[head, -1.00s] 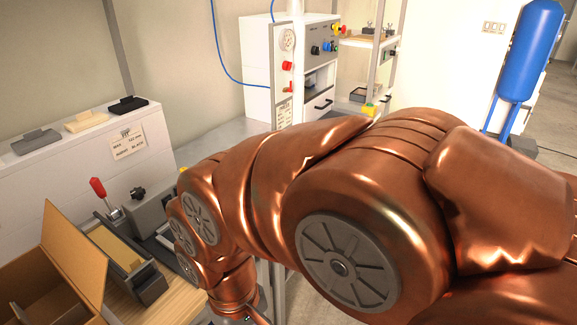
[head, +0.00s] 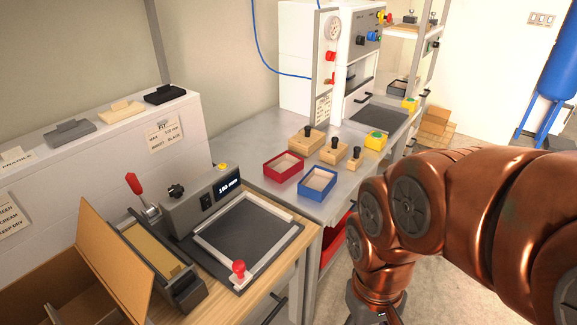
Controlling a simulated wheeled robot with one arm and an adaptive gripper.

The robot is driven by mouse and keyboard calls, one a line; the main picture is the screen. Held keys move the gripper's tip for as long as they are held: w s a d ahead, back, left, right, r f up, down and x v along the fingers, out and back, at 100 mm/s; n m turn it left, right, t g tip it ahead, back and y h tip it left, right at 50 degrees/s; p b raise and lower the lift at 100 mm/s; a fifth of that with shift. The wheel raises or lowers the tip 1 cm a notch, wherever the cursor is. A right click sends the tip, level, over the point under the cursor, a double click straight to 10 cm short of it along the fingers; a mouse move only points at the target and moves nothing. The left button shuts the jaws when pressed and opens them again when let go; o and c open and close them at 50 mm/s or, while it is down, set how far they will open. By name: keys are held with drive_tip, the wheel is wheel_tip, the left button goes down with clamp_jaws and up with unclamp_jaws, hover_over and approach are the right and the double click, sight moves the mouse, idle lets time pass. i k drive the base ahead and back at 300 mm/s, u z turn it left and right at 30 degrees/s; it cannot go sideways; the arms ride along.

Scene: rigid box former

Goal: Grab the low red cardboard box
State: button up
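The low red cardboard box (head: 292,175) is open-topped with a pale inside. It sits on the grey worktop (head: 238,146), left of and behind a similar blue box (head: 318,194). My gripper (head: 376,313) is at the bottom edge of the head view, right of and in front of the worktop, apart from the red box. Its fingertips are cut off by the frame, so I cannot tell whether it is open or shut, or if it holds anything.
Wooden blocks with black knobs (head: 306,138) stand behind the boxes, with a yellow green-button box (head: 375,141) to their right. A wooden bench (head: 285,238) with a display device (head: 212,200) is nearer. A red bin (head: 334,243) shows below the worktop.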

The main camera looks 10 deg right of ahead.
sight(283, 167)
drive_tip(key=z, duration=1.8)
drive_tip(key=i, duration=1.15)
drive_tip(key=u, duration=3.7)
drive_tip(key=i, duration=0.5)
